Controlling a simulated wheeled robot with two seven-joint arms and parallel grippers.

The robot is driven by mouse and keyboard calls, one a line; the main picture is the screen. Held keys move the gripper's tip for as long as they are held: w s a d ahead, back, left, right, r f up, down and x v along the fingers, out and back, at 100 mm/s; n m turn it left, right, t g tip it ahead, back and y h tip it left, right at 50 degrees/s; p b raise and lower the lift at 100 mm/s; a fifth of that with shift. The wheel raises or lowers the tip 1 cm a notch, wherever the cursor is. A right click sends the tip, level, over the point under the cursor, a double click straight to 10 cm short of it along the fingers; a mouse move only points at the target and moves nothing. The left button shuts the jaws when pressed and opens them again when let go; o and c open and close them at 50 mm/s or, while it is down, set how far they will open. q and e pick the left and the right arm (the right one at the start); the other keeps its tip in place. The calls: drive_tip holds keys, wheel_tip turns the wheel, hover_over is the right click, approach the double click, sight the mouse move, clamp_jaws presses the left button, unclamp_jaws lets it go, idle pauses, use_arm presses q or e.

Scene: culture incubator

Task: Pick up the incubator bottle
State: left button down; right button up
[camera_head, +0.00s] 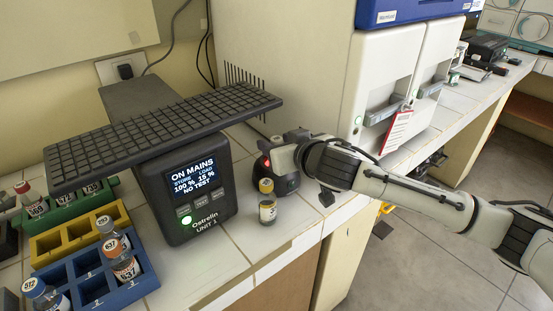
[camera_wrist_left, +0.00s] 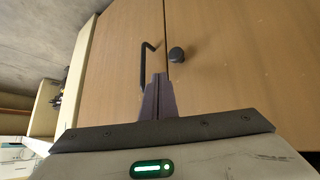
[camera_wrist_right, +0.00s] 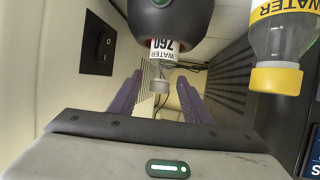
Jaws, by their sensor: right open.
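A bottle labelled WATER 760 (camera_wrist_right: 163,52) with a pale cap stands at a dark rounded device (camera_wrist_right: 170,15) in the right wrist view. My right gripper (camera_wrist_right: 160,95) is open, its purple fingers apart on either side of the bottle's cap end; contact is not clear.
A yellow-capped water bottle (camera_head: 267,212) stands close by; it also shows in the right wrist view (camera_wrist_right: 280,50). A black UPS unit (camera_head: 187,190) and racks with vials (camera_head: 95,270) are left. A large white cabinet (camera_head: 300,60) stands behind. The counter edge is near.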

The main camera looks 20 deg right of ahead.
drive_tip(key=shift+w+a+f, duration=0.1)
drive_tip(key=shift+w, duration=0.2)
clamp_jaws()
